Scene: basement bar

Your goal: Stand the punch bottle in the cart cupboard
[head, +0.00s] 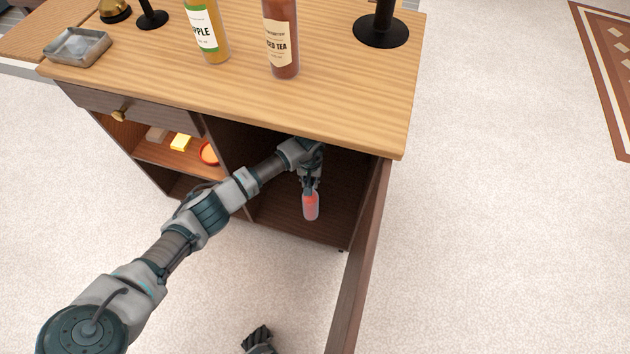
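The punch bottle (310,208), small with pink-red contents, is upright inside the open right compartment of the cart cupboard (275,215). My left arm reaches into this compartment from the left. My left gripper (310,188) points down at the bottle's top, and its fingers appear closed around the neck. I cannot tell whether the bottle's base touches the compartment floor. The cupboard door (358,270) stands open on the right. Part of my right gripper (258,338) shows at the bottom edge, outside the cupboard; its fingers are not clear.
The left shelf holds a yellow block (181,142) and an orange round item (209,153).

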